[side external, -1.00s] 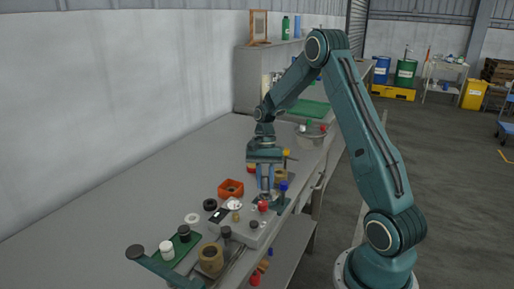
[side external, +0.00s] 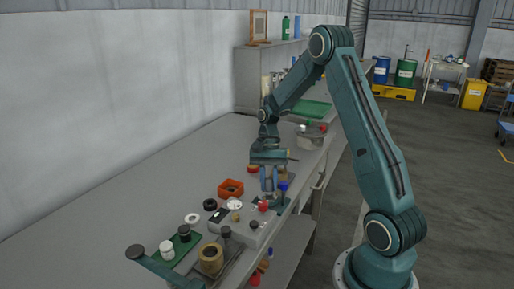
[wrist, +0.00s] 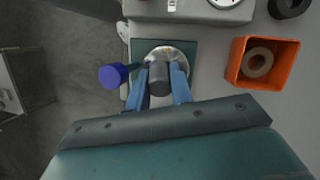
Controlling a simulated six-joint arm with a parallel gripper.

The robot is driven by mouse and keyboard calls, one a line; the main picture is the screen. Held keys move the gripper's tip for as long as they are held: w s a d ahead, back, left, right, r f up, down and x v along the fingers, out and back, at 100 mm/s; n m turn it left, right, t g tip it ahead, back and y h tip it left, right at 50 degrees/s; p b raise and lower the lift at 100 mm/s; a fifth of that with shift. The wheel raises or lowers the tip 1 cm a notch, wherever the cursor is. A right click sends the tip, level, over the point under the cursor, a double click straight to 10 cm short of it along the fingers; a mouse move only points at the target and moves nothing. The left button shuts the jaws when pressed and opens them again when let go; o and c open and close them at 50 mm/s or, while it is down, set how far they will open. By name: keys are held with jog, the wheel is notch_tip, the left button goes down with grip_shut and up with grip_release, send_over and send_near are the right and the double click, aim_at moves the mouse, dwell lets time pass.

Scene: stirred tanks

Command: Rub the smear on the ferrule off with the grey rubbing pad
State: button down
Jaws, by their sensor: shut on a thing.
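My gripper (wrist: 160,80) is shut on a dark grey cylindrical piece (wrist: 159,75), which looks like the rubbing pad. A round, shiny metal part (wrist: 172,50), probably the ferrule, lies just beyond the pad on a dark teal plate (wrist: 187,49). Brownish tones show on the metal; I cannot tell whether they are the smear or reflections. The pad covers part of it, and I cannot tell if they touch. In the side external view, my gripper (side external: 268,184) is low over the bench, and the pad and metal part are largely hidden there.
A blue-capped post (wrist: 113,75) stands close to the left of my fingers in the wrist view. An orange box (side external: 230,188) holding a ring stands nearby. A grey panel box (side external: 240,222) is in front. The bench's left side is clear.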

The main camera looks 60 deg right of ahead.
jog(key=shift+d, duration=0.1)
jog(key=shift+s+d+f, duration=0.1)
jog(key=shift+d, duration=0.15)
jog(key=shift+d, duration=0.15)
jog(key=shift+d, duration=0.15)
jog(key=shift+w, duration=0.2)
jog(key=shift+w+d+f, duration=0.1)
jog(key=shift+w+d, duration=0.05)
jog(key=shift+w, duration=0.1)
jog(key=shift+w, duration=0.15)
